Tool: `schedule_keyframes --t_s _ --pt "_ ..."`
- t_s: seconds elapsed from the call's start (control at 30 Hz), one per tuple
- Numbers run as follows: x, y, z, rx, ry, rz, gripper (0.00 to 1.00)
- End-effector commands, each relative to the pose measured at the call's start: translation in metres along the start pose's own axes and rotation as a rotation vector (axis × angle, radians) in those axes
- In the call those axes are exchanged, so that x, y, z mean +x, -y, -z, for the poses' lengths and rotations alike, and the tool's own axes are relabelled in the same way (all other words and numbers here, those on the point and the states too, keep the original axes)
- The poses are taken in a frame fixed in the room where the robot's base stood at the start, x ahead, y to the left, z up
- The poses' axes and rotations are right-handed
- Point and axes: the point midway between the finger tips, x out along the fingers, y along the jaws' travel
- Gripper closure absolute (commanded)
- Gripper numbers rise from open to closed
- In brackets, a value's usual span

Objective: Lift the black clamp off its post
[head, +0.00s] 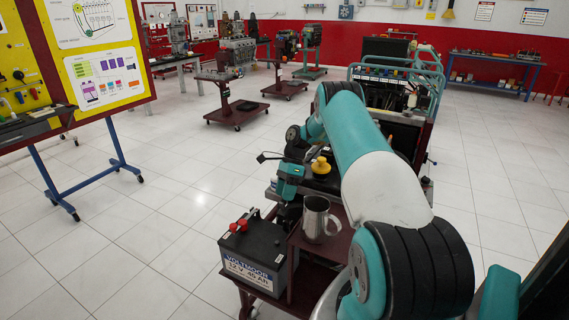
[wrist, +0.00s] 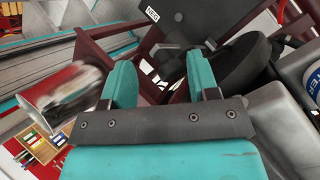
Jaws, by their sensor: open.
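The black battery (head: 255,255) stands on the red cart at lower centre of the head view, with a red clamp (head: 238,226) on top. A small dark shape at the battery's far edge may be the black clamp, but I cannot make it out clearly. In the wrist view, a black part (wrist: 195,18) with a white NEG label lies ahead of the fingers; I cannot tell how it sits on its post. My gripper (wrist: 160,78) is open with nothing held between its teal fingers. In the head view it hangs beside the battery, its tips partly hidden.
A metal jug (head: 317,222) stands on the cart close to the right of my gripper; it also shows in the wrist view (wrist: 62,92). A yellow-topped object (head: 320,166) is behind it. Open tiled floor lies left of the cart.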

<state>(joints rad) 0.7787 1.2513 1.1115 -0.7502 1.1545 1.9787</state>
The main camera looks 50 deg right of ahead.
Motion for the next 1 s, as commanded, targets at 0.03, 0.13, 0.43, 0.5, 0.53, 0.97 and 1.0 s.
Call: schedule_keyframes --t_s 0.03,0.13,0.43,0.5,0.53,0.97,1.0 --pt "-0.010 -0.004 -0.004 -0.001 -0.001 0.004 0.45" --pt "-0.032 -0.013 -0.013 -0.002 -0.001 0.005 0.45" --pt "-0.106 -0.045 -0.046 -0.001 -0.001 0.001 0.45" --pt "-0.120 -0.052 -0.052 -0.001 -0.001 0.000 0.45" --pt "-0.125 -0.054 -0.055 0.000 -0.001 0.000 0.45" --pt "-0.150 -0.065 -0.066 0.001 0.000 0.000 0.45" --pt "-0.150 -0.065 -0.066 0.001 0.000 0.000 0.45"
